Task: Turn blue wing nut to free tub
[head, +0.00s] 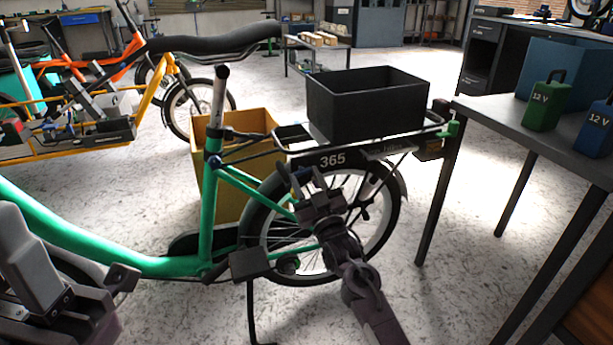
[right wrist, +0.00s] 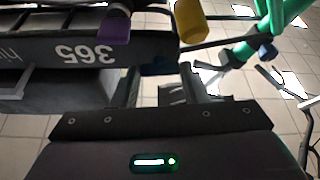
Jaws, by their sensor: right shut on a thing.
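The black tub (head: 366,100) sits upright on the rear rack of a green bike, above a dark block marked 365 (head: 333,160). My right gripper (head: 306,178) is at the left end of that block, below the rack. In the right wrist view, its two fingers (right wrist: 160,80) are closed around a small dark blue piece, the blue wing nut (right wrist: 157,67). Most of the nut is hidden between the fingers, so its angle cannot be told. My left gripper (head: 112,283) is low at the left, by the green frame, with its jaws unclear.
A purple piece (right wrist: 115,23) and a yellow piece (right wrist: 190,20) are close beyond the fingers in the wrist view. A yellow box (head: 262,123) stands behind the bike. A table (head: 490,112) with green and blue 12 V batteries is at the right.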

